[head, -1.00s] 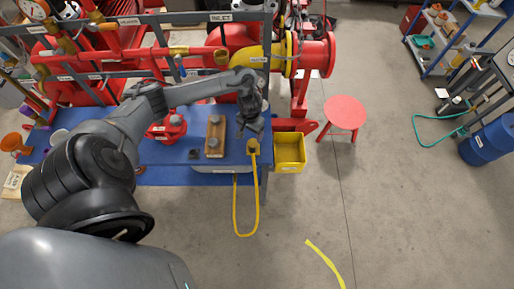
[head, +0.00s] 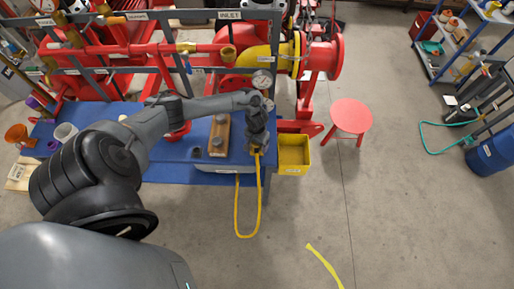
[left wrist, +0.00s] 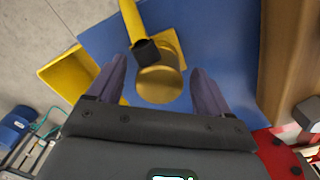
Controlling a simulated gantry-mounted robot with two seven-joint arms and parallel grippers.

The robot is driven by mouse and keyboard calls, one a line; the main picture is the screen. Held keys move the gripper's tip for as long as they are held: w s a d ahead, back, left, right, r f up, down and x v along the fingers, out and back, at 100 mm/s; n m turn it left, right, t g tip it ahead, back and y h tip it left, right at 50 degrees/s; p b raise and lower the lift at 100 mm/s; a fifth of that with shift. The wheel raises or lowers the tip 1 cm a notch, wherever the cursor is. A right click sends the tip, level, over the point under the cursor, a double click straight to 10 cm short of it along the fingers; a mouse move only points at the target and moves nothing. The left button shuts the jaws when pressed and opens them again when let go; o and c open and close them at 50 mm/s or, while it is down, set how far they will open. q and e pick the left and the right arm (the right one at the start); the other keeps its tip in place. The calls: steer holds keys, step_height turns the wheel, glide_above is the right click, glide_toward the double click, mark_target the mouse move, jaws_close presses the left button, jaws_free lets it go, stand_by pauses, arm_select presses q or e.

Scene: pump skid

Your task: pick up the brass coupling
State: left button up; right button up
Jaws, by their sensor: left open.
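The brass coupling (left wrist: 160,86) shows in the left wrist view as a round gold-coloured piece over the blue mat. A black-ended yellow hose (left wrist: 133,20) meets its far edge. My left gripper (left wrist: 157,68) is open, with one finger on each side of the coupling and a visible gap on both sides. In the head view, my left gripper (head: 257,146) points down at the right front edge of the blue-topped bench (head: 180,174) and hides the coupling. The yellow hose (head: 236,212) hangs in a loop below the bench edge. My right gripper is not in view.
A wooden block with grey knobs (head: 218,138) stands left of the gripper. A yellow bin (head: 293,153) is close on the right. Red pipework and a gauge (head: 262,80) stand behind.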

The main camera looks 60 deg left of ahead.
arm_select(q)
steer(key=shift+f, duration=0.15)
steer(key=c, duration=1.2)
steer(key=shift+c, duration=0.2)
steer(key=shift+r, duration=0.5)
step_height(320, 180, up, 3)
steer(key=shift+r+p, duration=0.1)
steer(key=shift+p, duration=0.3)
steer(key=s+d+r+p, duration=0.1)
steer(key=d+r, duration=0.1)
steer(key=d, duration=0.1)
steer(key=s+d+r, duration=0.1)
steer(key=d+r, duration=0.1)
steer(key=d, duration=0.2)
steer(key=s+d+r+p, duration=0.1)
steer(key=d+r, duration=0.1)
steer(key=d, duration=0.2)
steer(key=shift+d+r+p, duration=0.2)
steer(key=shift+r+p, duration=0.15)
steer(key=shift+r, duration=0.05)
steer(key=shift+a, duration=0.1)
